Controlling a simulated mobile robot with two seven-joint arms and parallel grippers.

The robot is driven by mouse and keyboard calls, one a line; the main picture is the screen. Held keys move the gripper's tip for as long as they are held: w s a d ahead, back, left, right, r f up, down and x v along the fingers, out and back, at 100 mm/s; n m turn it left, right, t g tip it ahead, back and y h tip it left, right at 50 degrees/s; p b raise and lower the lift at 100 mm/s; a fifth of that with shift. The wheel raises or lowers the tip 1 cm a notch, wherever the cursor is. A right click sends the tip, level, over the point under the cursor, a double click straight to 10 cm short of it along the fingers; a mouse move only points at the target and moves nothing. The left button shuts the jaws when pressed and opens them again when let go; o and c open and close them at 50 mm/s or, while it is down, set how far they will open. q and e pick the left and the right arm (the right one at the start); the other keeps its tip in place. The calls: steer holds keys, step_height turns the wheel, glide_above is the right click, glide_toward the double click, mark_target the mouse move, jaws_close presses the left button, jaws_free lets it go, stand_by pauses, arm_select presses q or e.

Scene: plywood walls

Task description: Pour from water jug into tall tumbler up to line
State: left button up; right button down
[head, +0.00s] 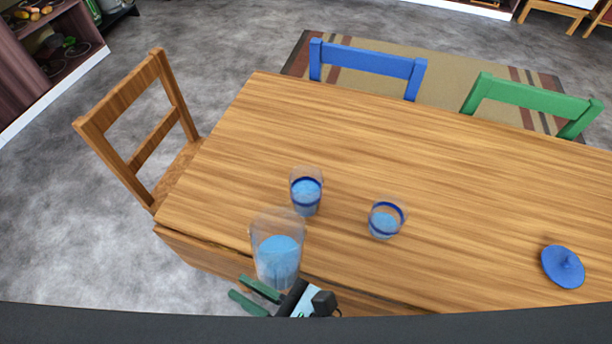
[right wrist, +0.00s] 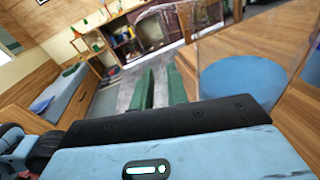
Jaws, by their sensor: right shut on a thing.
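The clear water jug (head: 277,248) with blue water in it is upright at the front left edge of the table; I cannot tell whether its base touches the wood. My right gripper (head: 255,291) with green fingers is shut at the jug's near side; the gripped part is hard to see. In the right wrist view the jug (right wrist: 245,75) is right of the fingers (right wrist: 160,88). The tall tumbler (head: 306,192), with a dark blue line and blue water near it, stands just behind the jug. My left gripper is out of view.
A shorter tumbler (head: 386,218) with a blue band and some water stands right of the tall one. A blue lid (head: 562,267) lies at the right. The wooden table (head: 400,140) is otherwise clear. Wooden (head: 130,140), blue (head: 367,62) and green (head: 530,100) chairs surround it.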

arm_select(q)
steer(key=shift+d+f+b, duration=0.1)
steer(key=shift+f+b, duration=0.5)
steer(key=shift+b, duration=0.1)
arm_select(e)
steer(key=shift+s+a+f+n, duration=0.1)
steer(key=shift+s+f+n, duration=0.15)
steer(key=shift+f+n, duration=0.7)
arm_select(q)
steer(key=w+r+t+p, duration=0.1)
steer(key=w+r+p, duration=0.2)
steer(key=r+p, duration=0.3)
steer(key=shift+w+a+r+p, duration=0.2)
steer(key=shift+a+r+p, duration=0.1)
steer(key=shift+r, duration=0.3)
arm_select(e)
step_height(320, 180, up, 7)
